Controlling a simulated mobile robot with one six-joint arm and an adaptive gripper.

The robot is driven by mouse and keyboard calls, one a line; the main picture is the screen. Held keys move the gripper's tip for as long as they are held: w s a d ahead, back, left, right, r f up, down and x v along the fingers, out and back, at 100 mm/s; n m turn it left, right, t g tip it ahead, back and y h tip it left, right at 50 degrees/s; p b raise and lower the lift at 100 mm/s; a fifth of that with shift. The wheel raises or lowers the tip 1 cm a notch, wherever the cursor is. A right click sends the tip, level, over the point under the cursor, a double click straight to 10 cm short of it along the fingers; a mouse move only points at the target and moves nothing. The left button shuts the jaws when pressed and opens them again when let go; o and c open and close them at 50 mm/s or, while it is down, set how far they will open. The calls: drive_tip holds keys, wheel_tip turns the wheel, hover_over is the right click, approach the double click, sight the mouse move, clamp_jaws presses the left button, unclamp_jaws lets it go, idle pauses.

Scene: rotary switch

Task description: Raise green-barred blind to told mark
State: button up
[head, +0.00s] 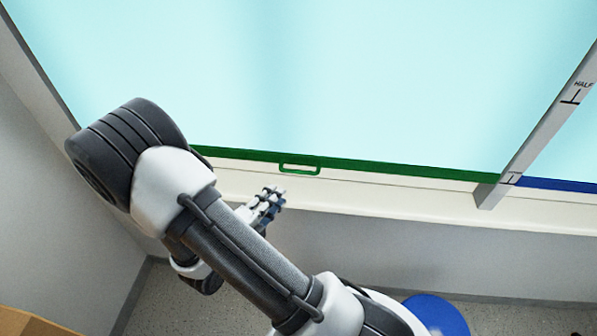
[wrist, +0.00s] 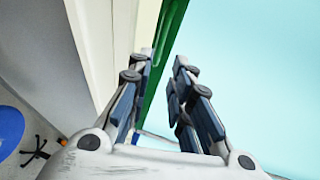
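The green bar (head: 400,170) runs along the bottom edge of the pale cyan blind (head: 330,70), just above the white sill. A green loop handle (head: 300,168) sticks out from the bar. My gripper (head: 274,192) is below and slightly left of the handle in the head view, with a small gap between them in the picture. In the wrist view my gripper (wrist: 166,58) is open and nothing shows held. The green bar (wrist: 172,30) passes beyond and between its fingers there; the handle is not clear in that view. A grey post (head: 545,125) carries a "HALF" mark (head: 575,97) and a lower mark (head: 512,178).
A second blind with a blue bar (head: 560,185) lies right of the post. The white sill (head: 400,200) runs below both bars. A blue round seat (head: 437,314) stands on the floor, and a wooden edge (head: 30,322) is at lower left.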

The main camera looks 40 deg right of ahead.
sight(298, 173)
drive_tip(key=b+x, duration=0.2)
drive_tip(key=x, duration=1.1)
drive_tip(key=shift+d, duration=0.25)
drive_tip(key=shift+c, duration=0.2)
clamp_jaws()
